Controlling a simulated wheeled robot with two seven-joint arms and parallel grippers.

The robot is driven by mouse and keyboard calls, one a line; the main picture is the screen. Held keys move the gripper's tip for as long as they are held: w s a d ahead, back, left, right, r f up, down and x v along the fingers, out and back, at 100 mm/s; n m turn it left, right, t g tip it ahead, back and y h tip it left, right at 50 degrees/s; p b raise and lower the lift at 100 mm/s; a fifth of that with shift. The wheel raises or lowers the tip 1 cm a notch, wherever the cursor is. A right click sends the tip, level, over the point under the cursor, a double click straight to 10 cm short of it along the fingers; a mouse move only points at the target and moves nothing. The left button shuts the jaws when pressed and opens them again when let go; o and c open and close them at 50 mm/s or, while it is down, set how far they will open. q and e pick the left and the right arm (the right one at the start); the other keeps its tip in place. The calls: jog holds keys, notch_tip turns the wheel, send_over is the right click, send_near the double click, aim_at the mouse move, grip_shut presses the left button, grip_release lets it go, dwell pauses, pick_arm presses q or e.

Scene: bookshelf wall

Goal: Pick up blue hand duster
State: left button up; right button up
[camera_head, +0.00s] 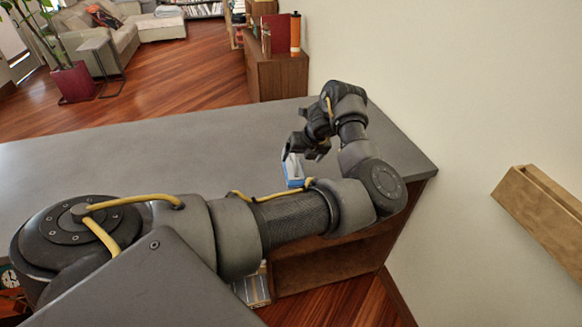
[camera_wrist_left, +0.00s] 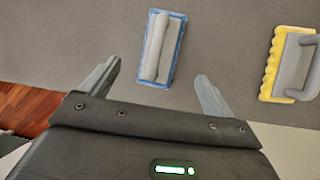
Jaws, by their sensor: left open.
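The blue hand duster (camera_wrist_left: 160,48), a blue pad with a grey handle along its top, lies on the grey counter. In the left wrist view it sits just beyond and between the fingertips of my left gripper (camera_wrist_left: 157,72), which is open and empty. In the head view the duster (camera_head: 294,172) shows just below my left gripper (camera_head: 306,147), partly hidden by my forearm. I cannot tell the exact height of the fingers above it. My right gripper is not in view.
A yellow hand duster (camera_wrist_left: 286,66) with a grey handle lies to the right of the blue one in the wrist view. The grey counter (camera_head: 130,150) is clear to the left. A cream wall (camera_head: 460,80) and a wooden wall ledge (camera_head: 540,205) stand at the right.

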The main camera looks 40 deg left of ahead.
aim_at(296, 164)
pick_arm(q)
jog(key=x, duration=0.2)
jog(key=shift+w+a+f+b, duration=0.1)
jog(key=shift+w+f+b, duration=0.1)
jog(key=shift+f+b, duration=0.15)
jog(key=shift+a+f, duration=0.1)
jog(key=shift+f, duration=0.05)
jog(key=b+x, duration=0.1)
jog(key=x, duration=0.1)
jog(key=b+x, duration=0.1)
jog(key=x, duration=0.1)
jog(key=shift+w+a+f, duration=0.2)
jog(key=shift+w+a, duration=0.05)
jog(key=shift+a, duration=0.2)
jog(key=shift+r, duration=0.15)
jog(key=shift+s+d, duration=0.1)
jog(key=shift+c, duration=0.7)
jog(key=c, duration=1)
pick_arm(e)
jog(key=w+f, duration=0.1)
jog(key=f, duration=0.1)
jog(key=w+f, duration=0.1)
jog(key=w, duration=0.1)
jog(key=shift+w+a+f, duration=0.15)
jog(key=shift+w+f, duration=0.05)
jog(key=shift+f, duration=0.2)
